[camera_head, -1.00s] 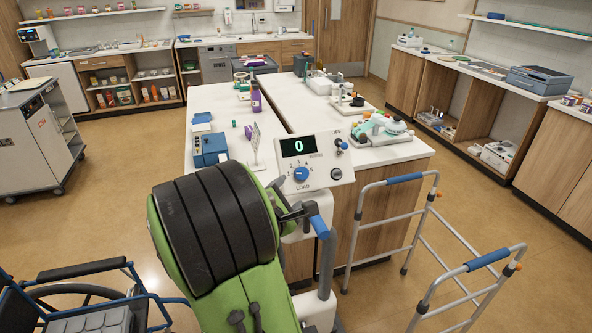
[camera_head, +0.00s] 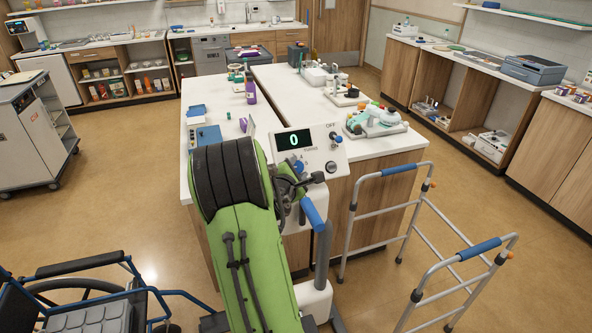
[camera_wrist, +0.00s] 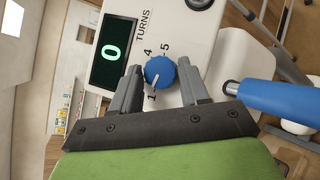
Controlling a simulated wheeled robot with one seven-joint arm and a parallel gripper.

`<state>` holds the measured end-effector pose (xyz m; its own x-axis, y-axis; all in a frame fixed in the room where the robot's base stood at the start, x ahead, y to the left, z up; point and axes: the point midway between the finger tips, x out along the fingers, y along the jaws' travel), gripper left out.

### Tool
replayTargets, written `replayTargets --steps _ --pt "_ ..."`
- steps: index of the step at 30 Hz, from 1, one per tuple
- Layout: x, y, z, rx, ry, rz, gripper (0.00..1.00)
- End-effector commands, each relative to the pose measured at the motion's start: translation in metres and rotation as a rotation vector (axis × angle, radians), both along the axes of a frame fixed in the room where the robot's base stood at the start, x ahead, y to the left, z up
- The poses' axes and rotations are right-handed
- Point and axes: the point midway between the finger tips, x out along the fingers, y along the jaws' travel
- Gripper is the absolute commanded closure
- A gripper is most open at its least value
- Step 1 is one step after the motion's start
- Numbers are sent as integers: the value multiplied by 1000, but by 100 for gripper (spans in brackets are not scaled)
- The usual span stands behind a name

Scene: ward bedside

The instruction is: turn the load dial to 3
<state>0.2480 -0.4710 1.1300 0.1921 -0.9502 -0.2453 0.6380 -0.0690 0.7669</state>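The load dial (camera_wrist: 160,72) is a round blue knob on the white console panel (camera_wrist: 200,40). In the wrist view its white pointer mark faces down-left, close to the "1"; "4" and "5" show above it. My gripper (camera_wrist: 158,67) is open, with one grey finger on each side of the dial. A gap shows beside the knob, and whether a fingertip touches it I cannot tell. In the head view the dial (camera_head: 299,167) is partly hidden by my gripper (camera_head: 290,182). The labels "2" and "3" are hidden in the wrist view.
The display (camera_head: 294,140) beside the dial reads 0. A blue-gripped handle (camera_head: 313,215) sticks out close beside my gripper. A walking frame (camera_head: 415,235) stands to the right, a wheelchair (camera_head: 85,290) to the lower left, and the bench (camera_head: 285,95) behind.

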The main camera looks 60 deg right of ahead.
Motion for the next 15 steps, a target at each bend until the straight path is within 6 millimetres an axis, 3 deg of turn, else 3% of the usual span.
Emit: replayTargets --steps 1,6,15 --pt "0 0 0 0 0 0 63" --pt "0 0 0 0 0 0 89" --pt "1 0 1 20 -20 -21 90"
